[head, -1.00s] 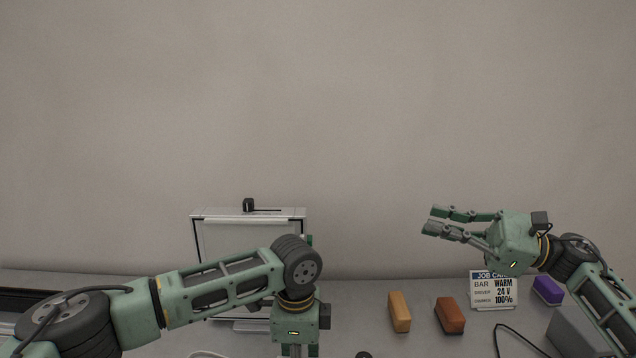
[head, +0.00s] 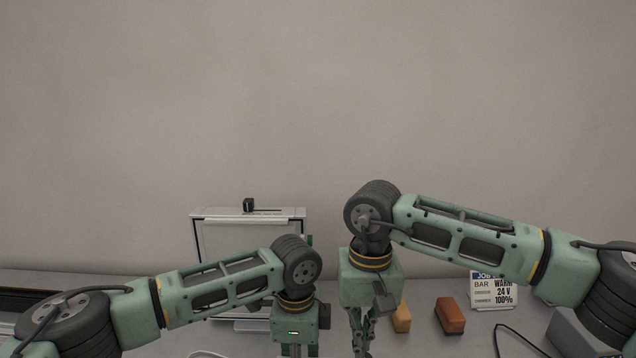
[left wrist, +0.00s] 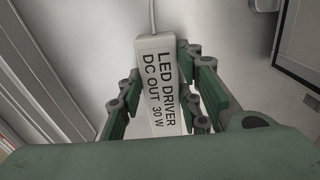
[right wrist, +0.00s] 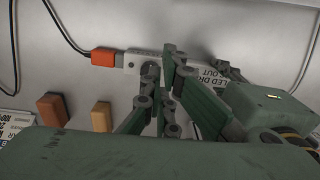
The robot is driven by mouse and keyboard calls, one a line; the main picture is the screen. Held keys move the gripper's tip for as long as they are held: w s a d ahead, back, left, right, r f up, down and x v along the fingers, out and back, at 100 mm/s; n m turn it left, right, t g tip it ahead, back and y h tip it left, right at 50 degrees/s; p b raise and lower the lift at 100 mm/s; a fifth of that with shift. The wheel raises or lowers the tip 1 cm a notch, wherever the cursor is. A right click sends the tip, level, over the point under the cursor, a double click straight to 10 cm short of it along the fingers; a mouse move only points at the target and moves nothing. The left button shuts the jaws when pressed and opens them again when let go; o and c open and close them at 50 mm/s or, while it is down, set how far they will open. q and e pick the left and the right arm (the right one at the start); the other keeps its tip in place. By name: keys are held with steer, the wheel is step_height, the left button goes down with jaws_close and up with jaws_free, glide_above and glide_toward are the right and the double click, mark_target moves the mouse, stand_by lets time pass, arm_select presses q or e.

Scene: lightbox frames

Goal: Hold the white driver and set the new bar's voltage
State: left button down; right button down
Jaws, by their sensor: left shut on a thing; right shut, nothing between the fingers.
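The white driver (left wrist: 155,60), printed LED DRIVER DC OUT 30 W, lies between the fingers of my left gripper (left wrist: 160,85), which is shut on it. The driver also shows in the right wrist view (right wrist: 139,58), its label partly hidden by gripper parts. My right gripper (right wrist: 162,72) is shut and empty, its fingertips over the driver's plain end; contact cannot be told. The voltage setting is hidden or too small to read. In the head view my right gripper (head: 361,335) points down. The job card (head: 492,291) reads bar WARM, 24 V, 100%.
An orange plug (right wrist: 103,57) with a dark cable sits at the driver's end. An amber block (head: 402,318) and a rust-coloured block (head: 449,316) lie right of my right gripper.

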steer(key=shift+f, duration=3.6)
steer(key=shift+w+d+f, duration=0.15)
steer(key=shift+d, duration=1.45)
steer(key=shift+s, duration=0.35)
step_height(320, 180, up, 6)
steer(key=shift+r, duration=0.2)
